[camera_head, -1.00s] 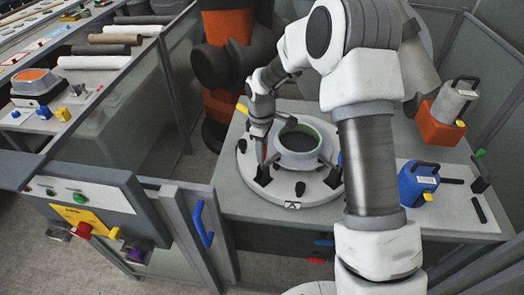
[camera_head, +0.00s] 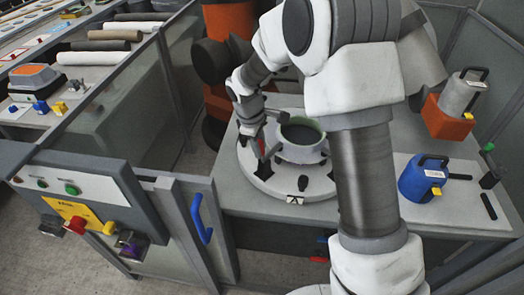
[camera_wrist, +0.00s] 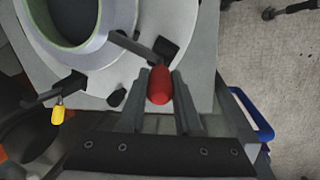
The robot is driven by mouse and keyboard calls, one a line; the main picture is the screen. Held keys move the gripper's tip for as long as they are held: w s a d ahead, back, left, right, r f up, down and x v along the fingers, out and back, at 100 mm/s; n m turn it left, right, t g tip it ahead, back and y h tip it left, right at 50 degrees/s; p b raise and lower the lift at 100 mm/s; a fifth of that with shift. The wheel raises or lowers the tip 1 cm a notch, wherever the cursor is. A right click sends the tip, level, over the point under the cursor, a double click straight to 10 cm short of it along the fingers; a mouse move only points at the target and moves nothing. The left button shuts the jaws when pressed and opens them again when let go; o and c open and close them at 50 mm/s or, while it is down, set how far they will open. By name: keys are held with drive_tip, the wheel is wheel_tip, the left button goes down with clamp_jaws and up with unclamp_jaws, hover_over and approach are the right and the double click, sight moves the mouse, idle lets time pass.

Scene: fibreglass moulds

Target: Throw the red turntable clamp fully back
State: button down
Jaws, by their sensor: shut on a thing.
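The red clamp handle (camera_wrist: 159,86) stands between my gripper's fingers (camera_wrist: 160,88), which are shut on it. Its dark arm (camera_wrist: 132,46) reaches over the pale round turntable (camera_wrist: 110,85) towards the mould ring. In the head view the red handle (camera_head: 262,147) shows as a thin red strip at the turntable's left side, partly hidden by my gripper (camera_head: 262,150). The ring-shaped mould (camera_head: 301,137) with a green rim sits on the turntable (camera_head: 275,186). A yellow-tipped clamp (camera_wrist: 57,115) stands at the left in the wrist view, apart from my gripper.
A blue canister (camera_head: 422,180) and an orange block with a grey cylinder (camera_head: 448,118) stand right of my arm. A control panel (camera_head: 80,200) and a gate with a blue handle (camera_head: 201,219) are at the front left. Bare floor (camera_wrist: 270,60) lies right in the wrist view.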

drive_tip(key=s+a+f+t+h+b, duration=0.3)
drive_tip(key=t+h+b, duration=0.3)
drive_tip(key=b, duration=1.3)
drive_tip(key=shift+s+a+f, duration=0.15)
drive_tip(key=shift+a+f, duration=0.1)
drive_tip(key=shift+f, duration=0.1)
drive_tip(key=shift+b, duration=0.45)
drive_tip(key=c, duration=0.6)
unclamp_jaws()
drive_tip(key=shift+s, duration=0.1)
drive_tip(key=p+v, duration=0.3)
drive_tip(key=v, duration=1.4)
drive_tip(key=shift+a+h, duration=0.3)
drive_tip(key=shift+a, duration=0.1)
drive_tip(key=shift+s+f, duration=0.15)
drive_tip(key=shift+f, duration=0.05)
